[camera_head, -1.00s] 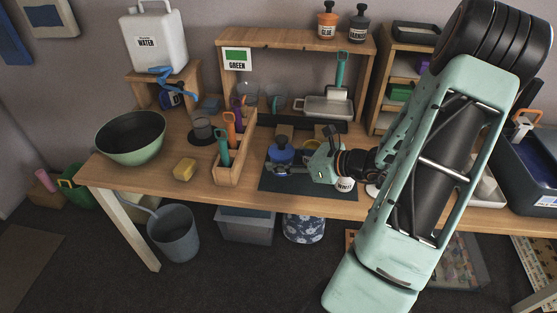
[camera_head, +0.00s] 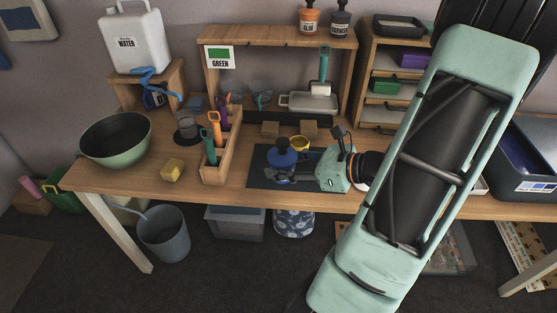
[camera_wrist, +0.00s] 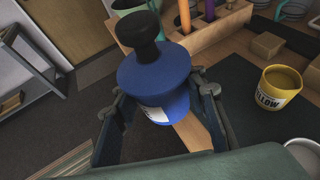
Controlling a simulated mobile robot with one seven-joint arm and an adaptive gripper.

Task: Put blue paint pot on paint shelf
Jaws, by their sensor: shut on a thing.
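The blue paint pot (camera_head: 283,157) with its black knob is over the dark mat (camera_head: 257,176) near the table's front. In the wrist view the pot (camera_wrist: 155,75) is tilted in the picture, with part of a white label showing. My gripper (camera_head: 287,178) is shut around the pot's body, a finger on each side. I cannot tell how high it is above the mat. A wooden shelf (camera_head: 280,36) with a GREEN sign (camera_head: 219,58) stands at the back; another shelf unit (camera_head: 385,67) stands to its right. I cannot tell which is the paint shelf.
A yellow paint pot (camera_head: 300,144) stands behind the blue one. A white pot (camera_wrist: 304,152) shows in the wrist view. A wooden tool holder (camera_head: 222,165) stands left of the mat.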

